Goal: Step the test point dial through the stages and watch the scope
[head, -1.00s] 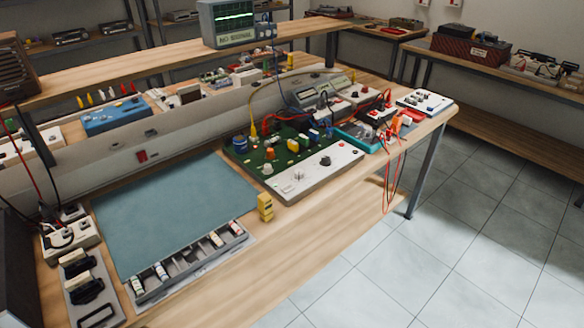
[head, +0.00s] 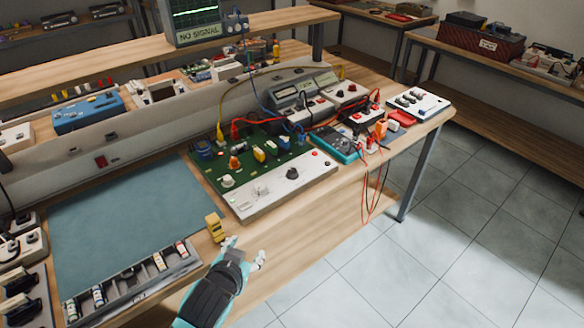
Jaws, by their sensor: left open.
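The circuit board (head: 213,178) is green with colored parts and has a white panel (head: 262,198) along its front. A black dial (head: 292,173) stands on that panel; its pointer setting is too small to read. The scope (head: 190,14) is on the raised shelf at the top, cut off by the picture edge. It shows a green trace and a label (head: 198,33) reading "NO SIGNAL". My left gripper (head: 246,252) is open and empty, in front of the bench edge, below and left of the dial and apart from it. My right gripper is not in view.
A yellow block (head: 214,227) stands between the panel and my left gripper. A blue-grey mat (head: 120,220) and a tray of small parts (head: 135,284) lie to the left. Red and black leads (head: 371,185) hang over the bench edge at right. Tiled floor is clear.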

